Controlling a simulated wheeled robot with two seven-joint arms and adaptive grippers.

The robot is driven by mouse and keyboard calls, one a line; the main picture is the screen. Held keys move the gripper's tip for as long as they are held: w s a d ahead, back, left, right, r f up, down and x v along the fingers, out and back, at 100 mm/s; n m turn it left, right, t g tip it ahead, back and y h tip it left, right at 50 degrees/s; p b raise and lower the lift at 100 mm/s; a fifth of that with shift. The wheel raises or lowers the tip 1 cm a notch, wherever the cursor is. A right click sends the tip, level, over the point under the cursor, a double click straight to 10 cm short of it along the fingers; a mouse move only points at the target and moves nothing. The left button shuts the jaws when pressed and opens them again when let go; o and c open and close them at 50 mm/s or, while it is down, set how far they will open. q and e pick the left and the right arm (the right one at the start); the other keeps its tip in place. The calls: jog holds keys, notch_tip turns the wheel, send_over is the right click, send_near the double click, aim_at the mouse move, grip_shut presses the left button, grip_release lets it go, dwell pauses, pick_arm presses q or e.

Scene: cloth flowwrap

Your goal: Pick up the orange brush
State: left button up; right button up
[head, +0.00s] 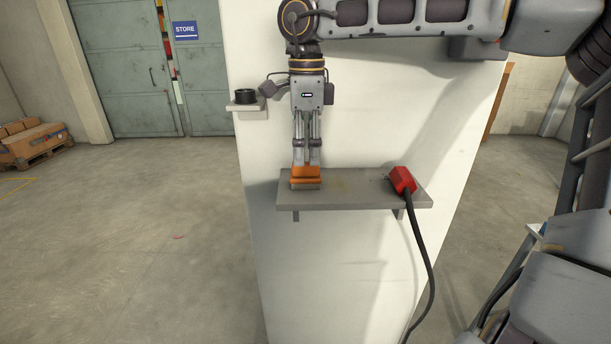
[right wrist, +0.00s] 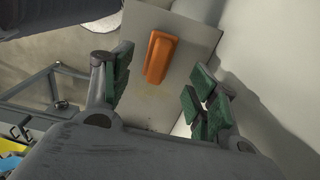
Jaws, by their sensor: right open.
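The orange brush (head: 306,181) lies on a grey wall shelf (head: 350,196), near its left end. My right gripper (head: 307,163) points down directly over the brush, with its fingertips close to the brush's top; whether they touch it I cannot tell. In the right wrist view the brush (right wrist: 161,57) shows between and beyond the two green-padded fingers of the open gripper (right wrist: 158,82), with gaps on both sides. My left gripper is not in view.
A red tool (head: 403,180) with a dark hanging cable (head: 428,252) sits at the shelf's right end. A small bracket left of the gripper holds a black round part (head: 245,96). The shelf's middle is clear. A white wall (head: 350,270) stands behind the shelf.

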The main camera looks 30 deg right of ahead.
aim_at(306, 163)
jog(key=shift+f, duration=0.15)
jog(key=shift+a+f+p, duration=0.1)
jog(key=shift+f+p, duration=0.2)
jog(key=shift+f, duration=0.3)
jog(key=shift+f+p, duration=0.45)
jog(key=shift+f, duration=1.4)
jog(key=c, duration=1.1)
